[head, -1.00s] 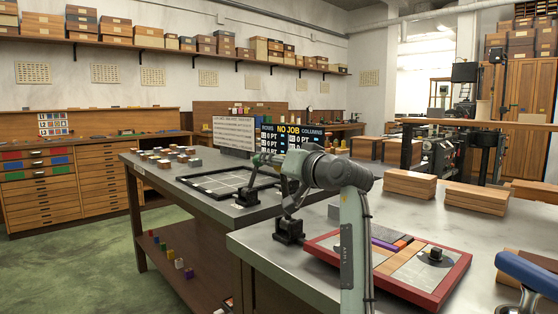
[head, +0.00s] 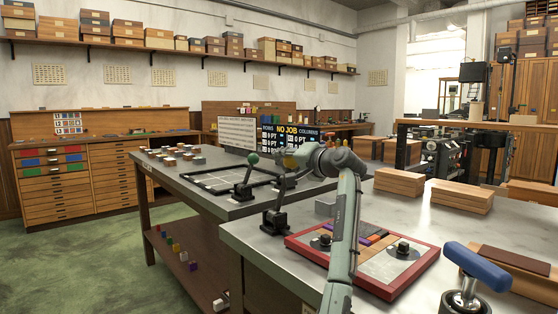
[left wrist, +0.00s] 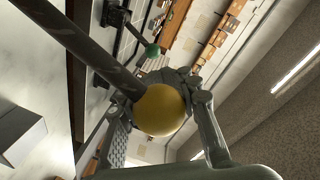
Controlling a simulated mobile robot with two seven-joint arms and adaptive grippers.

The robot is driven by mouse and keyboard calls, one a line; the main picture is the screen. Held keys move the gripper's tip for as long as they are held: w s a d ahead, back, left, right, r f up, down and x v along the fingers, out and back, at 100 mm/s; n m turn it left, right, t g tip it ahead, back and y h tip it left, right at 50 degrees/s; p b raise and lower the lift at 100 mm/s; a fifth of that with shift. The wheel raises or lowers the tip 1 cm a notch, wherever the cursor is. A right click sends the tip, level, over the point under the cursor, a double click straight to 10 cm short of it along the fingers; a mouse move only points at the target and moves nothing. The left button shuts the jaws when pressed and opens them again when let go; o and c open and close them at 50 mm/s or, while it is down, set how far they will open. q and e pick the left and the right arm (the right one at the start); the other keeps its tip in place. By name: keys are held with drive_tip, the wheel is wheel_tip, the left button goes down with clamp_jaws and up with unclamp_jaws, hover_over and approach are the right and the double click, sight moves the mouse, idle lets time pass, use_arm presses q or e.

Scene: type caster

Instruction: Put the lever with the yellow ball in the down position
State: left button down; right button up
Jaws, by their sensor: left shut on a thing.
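The yellow ball (left wrist: 160,110) sits between the fingers of my left gripper in the left wrist view. My left gripper (head: 291,160) is shut on it, at the top of its dark lever. The lever's black base (head: 274,221) stands at the near table's left edge, and the rod rises from it, leaning right. The gripper mostly hides the ball in the head view. My right gripper is out of view.
A red-framed tray (head: 405,290) with blocks and black knobs lies right of the lever, partly behind my arm. A blue-handled tool (head: 478,266) stands at the lower right. Wooden boxes (head: 462,196) sit farther back. A black frame (head: 212,192) lies on the far table.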

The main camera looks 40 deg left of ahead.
use_arm(q)
drive_tip(key=shift+w+d+f+m, duration=0.1)
drive_tip(key=shift+w+f+m, duration=0.2)
drive_tip(key=shift+w+m, duration=0.2)
drive_tip(key=shift+w+f+m, duration=0.25)
drive_tip(key=shift+w+m, duration=0.15)
drive_tip(key=shift+w, duration=0.1)
drive_tip(key=c, duration=1.1)
unclamp_jaws()
drive_tip(key=shift+w+f, duration=0.1)
drive_tip(key=shift+w, duration=0.05)
drive_tip(key=shift+d, duration=0.1)
drive_tip(key=v, duration=1.2)
